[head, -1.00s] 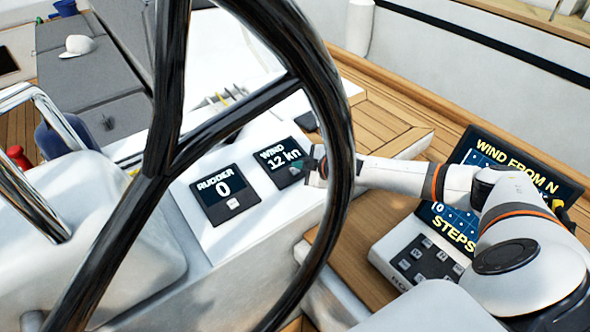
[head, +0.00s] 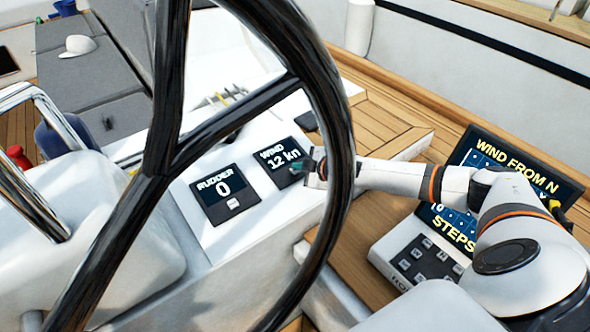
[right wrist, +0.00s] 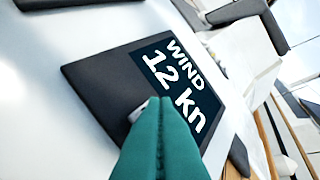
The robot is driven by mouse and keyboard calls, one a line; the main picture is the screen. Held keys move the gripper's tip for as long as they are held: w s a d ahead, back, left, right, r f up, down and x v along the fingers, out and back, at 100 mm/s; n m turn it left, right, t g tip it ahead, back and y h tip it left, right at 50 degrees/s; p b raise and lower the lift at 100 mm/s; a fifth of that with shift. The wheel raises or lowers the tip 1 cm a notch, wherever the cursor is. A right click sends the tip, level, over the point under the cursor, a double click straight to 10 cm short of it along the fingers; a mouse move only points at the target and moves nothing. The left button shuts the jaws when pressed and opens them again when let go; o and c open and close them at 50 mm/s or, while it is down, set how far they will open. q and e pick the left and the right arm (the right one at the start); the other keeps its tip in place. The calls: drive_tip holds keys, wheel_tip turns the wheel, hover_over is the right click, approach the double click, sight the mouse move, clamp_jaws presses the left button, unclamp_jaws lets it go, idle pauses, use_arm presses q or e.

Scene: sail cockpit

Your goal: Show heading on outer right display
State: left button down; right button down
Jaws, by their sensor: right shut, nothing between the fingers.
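The outer right display (head: 281,161) reads "WIND 12 kn" on the white console. It also shows large in the right wrist view (right wrist: 100,80). My right gripper (head: 300,168) reaches in from the right, partly behind the wheel rim, with its tips at the display's lower right. In the right wrist view its green fingers (right wrist: 160,115) are shut and empty. They cover most of a small light button (right wrist: 138,111) on the display's lower part; I cannot tell whether they touch it. My left gripper is out of view.
The black steering wheel (head: 333,115) crosses in front of the console. A second display (head: 225,194) reads "RUDDER 0" to the left. A large screen (head: 515,160) with "WIND FROM N" and a keypad (head: 422,257) stand at the right, partly behind my arm.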

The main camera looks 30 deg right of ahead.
drive_tip(key=shift+w+f, duration=0.1)
drive_tip(key=shift+f, duration=0.4)
idle(0.9)
drive_tip(key=shift+r, duration=0.1)
drive_tip(key=shift+s+r+p, duration=0.25)
drive_tip(key=shift+r+p, duration=0.5)
drive_tip(key=shift+p, duration=0.05)
drive_tip(key=r+p, duration=0.2)
drive_tip(key=s+r+p, duration=0.1)
drive_tip(key=r+p, duration=0.2)
drive_tip(key=shift+s, duration=0.1)
drive_tip(key=shift+f, duration=0.1)
idle(0.3)
idle(2.1)
